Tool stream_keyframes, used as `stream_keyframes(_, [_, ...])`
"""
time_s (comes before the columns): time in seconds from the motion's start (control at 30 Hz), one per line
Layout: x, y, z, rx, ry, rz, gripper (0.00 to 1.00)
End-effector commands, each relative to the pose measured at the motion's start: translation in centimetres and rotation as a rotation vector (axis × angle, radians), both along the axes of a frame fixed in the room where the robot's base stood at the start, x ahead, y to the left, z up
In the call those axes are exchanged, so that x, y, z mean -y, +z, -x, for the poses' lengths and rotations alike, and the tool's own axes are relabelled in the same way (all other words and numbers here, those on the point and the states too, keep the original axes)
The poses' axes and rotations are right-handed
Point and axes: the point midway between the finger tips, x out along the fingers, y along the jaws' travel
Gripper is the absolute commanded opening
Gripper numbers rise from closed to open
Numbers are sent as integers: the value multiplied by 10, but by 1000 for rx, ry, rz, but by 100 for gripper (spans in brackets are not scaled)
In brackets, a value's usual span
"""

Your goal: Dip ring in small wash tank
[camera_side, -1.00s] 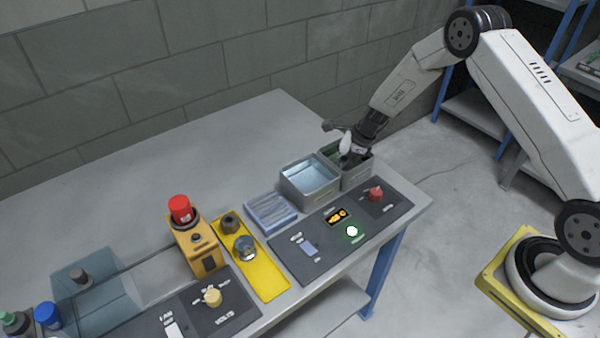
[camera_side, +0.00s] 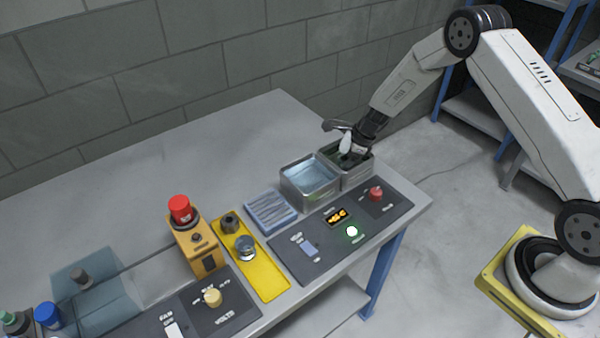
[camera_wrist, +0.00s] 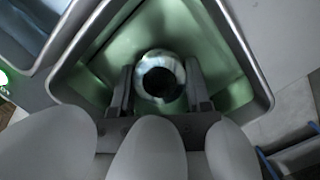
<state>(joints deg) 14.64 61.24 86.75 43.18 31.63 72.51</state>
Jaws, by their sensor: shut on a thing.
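My gripper (camera_wrist: 160,97) is shut on a shiny metal ring (camera_wrist: 158,66), which sits between the two fingers in the wrist view. In the side view my gripper (camera_side: 350,150) points down into the right one of two grey metal tanks, and the ring is hidden there. This tank (camera_side: 357,178) has greenish inner walls, which fill much of the wrist view (camera_wrist: 240,45) around the ring. The ring is over or inside the tank opening; I cannot tell how deep. The left tank (camera_side: 290,192) is larger and holds pale blue liquid.
A blue ribbed tray (camera_side: 270,210) lies left of the tanks. A dark control panel (camera_side: 290,258) with a red knob (camera_side: 376,194) lies in front. A yellow tray (camera_side: 268,287) and an orange box with a red top (camera_side: 180,209) stand further left. The bench behind is clear.

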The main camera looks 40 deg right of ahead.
Motion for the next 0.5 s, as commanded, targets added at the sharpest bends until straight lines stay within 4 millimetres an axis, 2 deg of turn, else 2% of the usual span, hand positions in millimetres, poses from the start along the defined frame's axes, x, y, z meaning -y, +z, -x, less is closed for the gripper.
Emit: stream_keyframes(0.5, [0, 26, -1, 3, 1, 1, 1])
